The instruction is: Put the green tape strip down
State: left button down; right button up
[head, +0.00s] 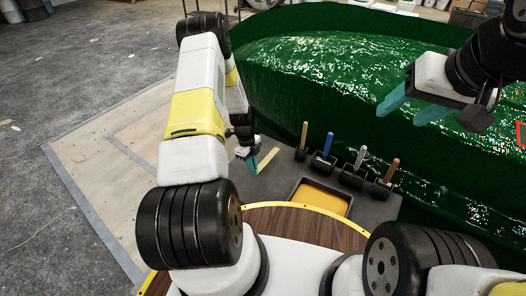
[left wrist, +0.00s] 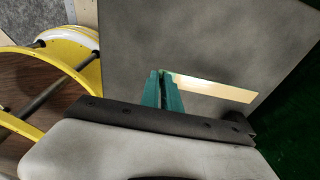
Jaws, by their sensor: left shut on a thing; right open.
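My left gripper (head: 250,160) is low over the dark grey surface, left of the tool holders. It is shut on a thin pale tan strip (head: 266,159), which sticks out to the right of the fingers. In the left wrist view the teal fingertips (left wrist: 162,76) are close together at one end of the strip (left wrist: 215,88). The strip looks tan, not green; I cannot tell if it touches the surface. My right gripper (head: 412,104) is open and empty, high at the right in front of the green hull mould (head: 340,65).
Several black holders with upright handles stand on the dark grey surface (head: 275,183): tan (head: 304,135), blue (head: 327,144), white (head: 360,157), reddish (head: 391,170). A black-rimmed tray (head: 293,190) with yellow contents lies in front. The grey surface around the strip looks clear.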

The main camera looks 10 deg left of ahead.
pick_arm(q)
jog(key=shift+f, duration=2)
jog(key=c, duration=1.6)
grip_release()
jog(key=shift+f, duration=0.15)
notch_tip(320, 180, up, 30)
jog(key=n+t, duration=0.2)
jog(key=n, duration=0.3)
jog(key=s+d+r+n+t, duration=0.1)
jog(key=s+d+r+n, duration=0.15)
jog(key=r, duration=0.35)
jog(key=s+d+r+n, duration=0.1)
jog(key=s+r+n, duration=0.2)
jog(key=r, duration=0.4)
jog(key=s+d+r+n+t, duration=0.1)
jog(key=s+r+n, duration=0.2)
jog(key=s, duration=0.3)
jog(key=s+d+r+n+t, duration=0.1)
jog(key=s+d+r+n, duration=0.1)
jog(key=s+r+n, duration=0.2)
jog(key=s+d+r+n+t, duration=0.1)
jog(key=s+r+n, duration=0.3)
jog(key=s, duration=0.5)
jog(key=shift+s+d+r+t, duration=0.15)
jog(key=shift+d+r+t, duration=0.25)
jog(key=shift+d+r, duration=0.1)
